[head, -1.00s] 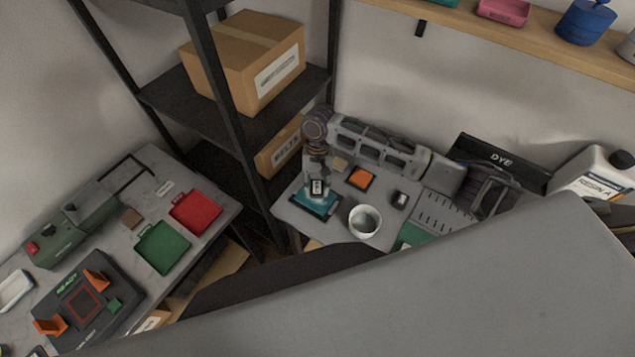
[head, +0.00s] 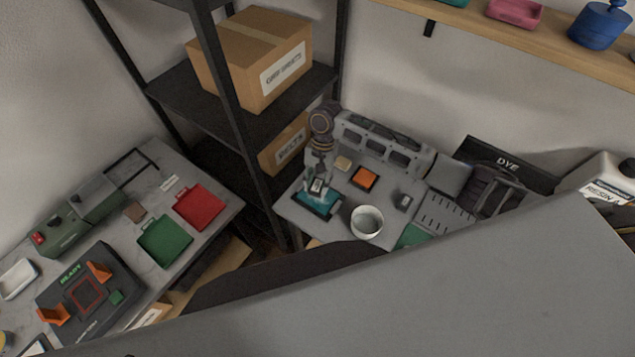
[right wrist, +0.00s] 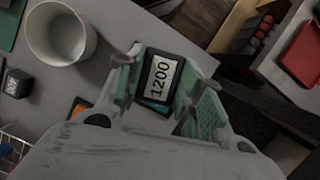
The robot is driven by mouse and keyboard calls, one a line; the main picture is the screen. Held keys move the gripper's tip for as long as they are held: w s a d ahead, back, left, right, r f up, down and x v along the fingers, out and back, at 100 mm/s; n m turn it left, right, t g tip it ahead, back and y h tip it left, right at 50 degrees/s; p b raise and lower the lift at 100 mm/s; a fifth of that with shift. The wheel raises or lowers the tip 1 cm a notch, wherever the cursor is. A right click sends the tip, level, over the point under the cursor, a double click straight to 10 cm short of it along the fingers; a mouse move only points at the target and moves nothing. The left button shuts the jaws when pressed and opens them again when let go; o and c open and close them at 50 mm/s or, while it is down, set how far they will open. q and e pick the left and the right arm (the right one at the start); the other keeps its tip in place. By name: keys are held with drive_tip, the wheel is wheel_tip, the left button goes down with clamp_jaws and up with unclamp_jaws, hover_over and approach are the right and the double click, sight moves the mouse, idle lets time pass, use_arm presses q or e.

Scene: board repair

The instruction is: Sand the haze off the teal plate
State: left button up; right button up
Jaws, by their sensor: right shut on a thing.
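The teal plate (head: 314,207) lies on the back table beside the white cup. My right gripper (head: 319,184) is over it, shut on a dark sanding block (head: 317,188) with a pale label. In the right wrist view the block's label (right wrist: 161,77) reads 1200, and the block sits between the two green-padded fingers (right wrist: 160,85). A bit of the teal plate (right wrist: 155,106) shows under the block; the rest is hidden there. I cannot tell whether the block touches the plate. My left gripper is not in view.
The white cup (head: 366,222) stands just right of the plate. An orange-topped block (head: 364,178), a tan block (head: 343,164) and a small dark block (head: 403,202) are close by. A black shelf post (head: 243,135) rises to the left. A large grey surface covers the lower right.

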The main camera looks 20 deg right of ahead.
drive_tip(key=shift+f, duration=0.1)
idle(0.3)
drive_tip(key=shift+f, duration=2.4)
drive_tip(key=shift+w+r, duration=0.1)
